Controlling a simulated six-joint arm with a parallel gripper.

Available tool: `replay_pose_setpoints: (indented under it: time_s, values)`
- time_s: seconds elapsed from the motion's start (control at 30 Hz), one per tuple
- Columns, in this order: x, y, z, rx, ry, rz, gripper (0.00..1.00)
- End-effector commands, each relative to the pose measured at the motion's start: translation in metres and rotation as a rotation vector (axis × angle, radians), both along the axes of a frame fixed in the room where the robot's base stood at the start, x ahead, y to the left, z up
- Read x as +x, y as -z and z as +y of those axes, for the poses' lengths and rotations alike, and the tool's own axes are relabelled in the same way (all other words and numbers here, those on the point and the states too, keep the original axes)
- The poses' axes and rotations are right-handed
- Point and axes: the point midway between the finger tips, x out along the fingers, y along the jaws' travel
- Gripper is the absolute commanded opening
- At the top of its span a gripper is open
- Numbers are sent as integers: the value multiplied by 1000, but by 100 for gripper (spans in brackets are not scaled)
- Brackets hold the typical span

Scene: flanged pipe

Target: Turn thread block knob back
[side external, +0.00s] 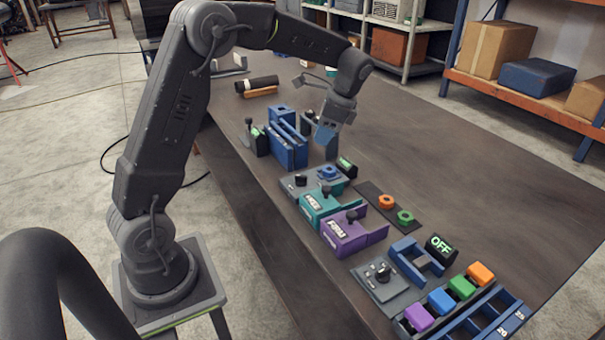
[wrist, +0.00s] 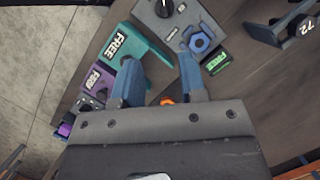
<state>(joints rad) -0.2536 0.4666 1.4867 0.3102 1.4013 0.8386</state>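The thread block appears to be the grey block (side external: 296,188) with a black knob (side external: 300,180) and a blue hexagonal knob (side external: 328,172). In the wrist view the grey block (wrist: 155,22) is at the top, with the blue knob (wrist: 199,43) near the right fingertip and the black knob (wrist: 164,8) at the top edge. A small label (wrist: 217,62) with green lettering sits beside the blue knob. My gripper (side external: 327,152) hangs above and behind this block. In the wrist view my gripper (wrist: 159,58) is open, with nothing between its fingers. Contact with the blue knob cannot be told.
A teal FREE block (side external: 318,203) and a purple block (side external: 346,232) with levers stand in front. A tall blue block (side external: 286,148) is left of my gripper. Orange (side external: 386,202) and green (side external: 405,217) rings lie to the right.

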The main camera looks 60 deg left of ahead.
Motion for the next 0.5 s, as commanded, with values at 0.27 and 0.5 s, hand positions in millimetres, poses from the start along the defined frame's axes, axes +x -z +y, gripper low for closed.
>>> replay_pose_setpoints:
  time_s: [0.27, 0.5]
  values:
    - [2, 21, 12, -3, 21, 44, 38]
    - [-11, 62, 23, -4, 20, 44, 38]
